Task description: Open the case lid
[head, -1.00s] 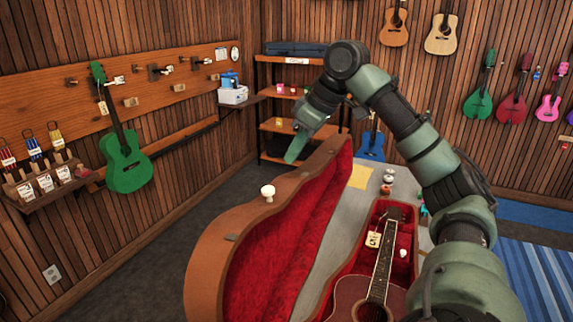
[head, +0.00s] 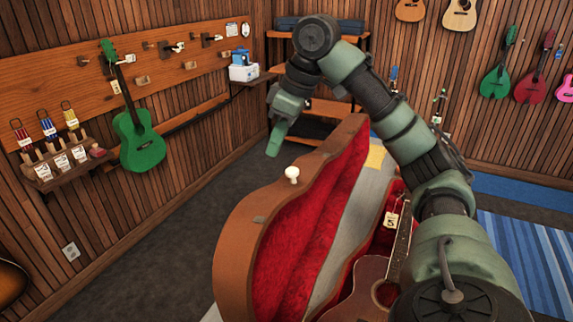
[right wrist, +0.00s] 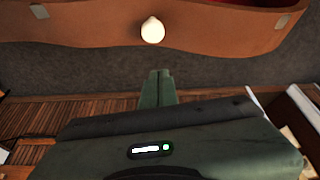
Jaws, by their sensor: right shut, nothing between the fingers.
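The guitar case stands open, with its brown lid (head: 250,235) raised on edge and the red lining showing. A white knob (head: 292,173) sits on the lid's rim; it also shows in the right wrist view (right wrist: 153,30). A brown guitar (head: 372,285) with a paper tag lies in the red-lined case body, partly hidden by my right arm. My right gripper (head: 275,140) is shut and empty, above and left of the knob and apart from it. In the right wrist view its closed fingers (right wrist: 157,88) point toward the lid's outer side without touching it. My left gripper is out of view.
A dark shelf (head: 320,105) stands behind the lid. The grey floor (head: 165,235) left of the case is clear.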

